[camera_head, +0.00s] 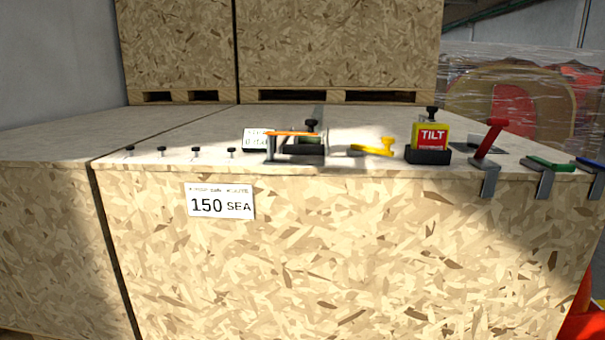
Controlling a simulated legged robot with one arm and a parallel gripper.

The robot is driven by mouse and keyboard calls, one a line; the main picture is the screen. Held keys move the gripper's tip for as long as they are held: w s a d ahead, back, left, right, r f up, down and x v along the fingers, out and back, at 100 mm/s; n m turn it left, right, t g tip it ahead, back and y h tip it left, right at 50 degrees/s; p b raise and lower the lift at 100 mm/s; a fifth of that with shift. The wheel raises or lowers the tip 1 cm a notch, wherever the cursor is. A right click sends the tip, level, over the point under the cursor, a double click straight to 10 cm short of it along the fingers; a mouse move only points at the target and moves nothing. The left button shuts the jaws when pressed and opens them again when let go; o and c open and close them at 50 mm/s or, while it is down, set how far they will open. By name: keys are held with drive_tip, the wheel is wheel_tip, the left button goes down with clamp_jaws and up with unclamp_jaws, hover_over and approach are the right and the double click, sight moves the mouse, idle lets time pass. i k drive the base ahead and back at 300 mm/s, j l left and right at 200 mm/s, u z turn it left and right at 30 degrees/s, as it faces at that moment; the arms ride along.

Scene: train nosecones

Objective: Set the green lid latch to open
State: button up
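The green lid latch (551,164) is at the right end of the crate's front top edge, on a grey metal bracket (545,184). Its green handle lies low, nearly flat along the top, unlike the red latch (490,141) to its left, which stands tilted up. A blue latch (591,164) on a similar bracket lies low to its right, cut by the picture edge. My gripper is not in view, and nothing is seen touching the green latch.
The wooden crate (330,250) fills the foreground. On its top are a yellow handle (373,149), a TILT indicator (431,138), an orange handle (292,134) and several small black knobs. Larger crates (340,45) stand behind. A red object (584,315) is at the lower right.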

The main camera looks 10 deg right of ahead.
sight(562, 168)
drive_tip(key=z, duration=1.45)
drive_tip(key=j+u, duration=0.35)
